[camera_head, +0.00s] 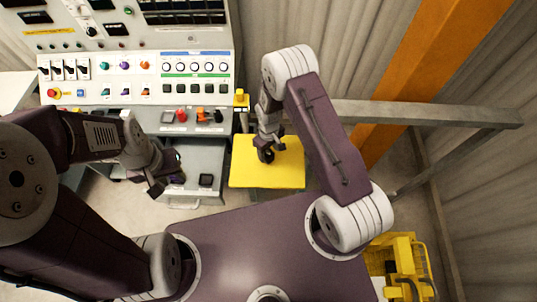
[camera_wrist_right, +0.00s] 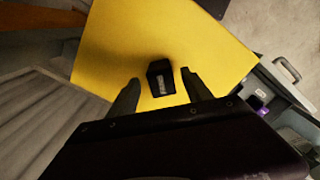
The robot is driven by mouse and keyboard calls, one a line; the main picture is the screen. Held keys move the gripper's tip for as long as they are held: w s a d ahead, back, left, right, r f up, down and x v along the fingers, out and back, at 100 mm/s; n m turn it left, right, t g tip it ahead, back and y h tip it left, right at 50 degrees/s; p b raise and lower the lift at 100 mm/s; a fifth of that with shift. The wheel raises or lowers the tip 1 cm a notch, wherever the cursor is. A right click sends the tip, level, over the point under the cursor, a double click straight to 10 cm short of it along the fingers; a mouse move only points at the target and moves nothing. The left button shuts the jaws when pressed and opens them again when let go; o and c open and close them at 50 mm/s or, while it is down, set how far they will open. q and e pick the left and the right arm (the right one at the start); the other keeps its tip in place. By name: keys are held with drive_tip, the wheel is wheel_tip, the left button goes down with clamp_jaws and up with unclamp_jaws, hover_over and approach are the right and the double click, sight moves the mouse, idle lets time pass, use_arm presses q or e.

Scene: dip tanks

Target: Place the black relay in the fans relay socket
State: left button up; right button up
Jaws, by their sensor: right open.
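A black relay (camera_wrist_right: 160,77) with a pale label stands on the yellow tabletop (camera_wrist_right: 115,45) in the right wrist view. My right gripper (camera_wrist_right: 159,88) is open, with one finger on either side of the relay and gaps between. In the head view my right gripper (camera_head: 267,153) is over the yellow table (camera_head: 290,172) and hides most of the relay. My left gripper (camera_head: 166,184) hangs at the grey drawer at left; its jaws are too small to read. A row of small black squares (camera_head: 195,88) lies on the panel. I cannot tell which socket is for the fans.
The control panel (camera_head: 130,60) stands at the back left, with switches, knobs and a ledge of coloured parts (camera_head: 190,116). An open grey drawer (camera_head: 205,155) holds a dark block (camera_head: 206,180). A grey rail (camera_head: 420,112) and orange post (camera_head: 400,75) stand at right.

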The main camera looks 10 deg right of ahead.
drive_tip(key=f, duration=0.2)
drive_tip(key=shift+w+a+f, duration=0.2)
drive_tip(key=shift+f, duration=0.2)
drive_tip(key=shift+c, duration=0.4)
drive_tip(key=shift+s+d, duration=0.1)
drive_tip(key=c, duration=1)
clamp_jaws()
drive_tip(key=shift+r, duration=0.1)
drive_tip(key=shift+r, duration=0.3)
drive_tip(key=r, duration=0.1)
drive_tip(key=r+b, duration=0.1)
drive_tip(key=r, duration=0.1)
drive_tip(key=shift+s+a+r, duration=0.25)
drive_tip(key=shift+a+r, duration=0.1)
drive_tip(key=shift+r, duration=0.05)
drive_tip(key=s+a+r+b, duration=0.2)
drive_tip(key=s+a+r, duration=0.4)
drive_tip(key=s, duration=0.3)
drive_tip(key=shift+r, duration=0.25)
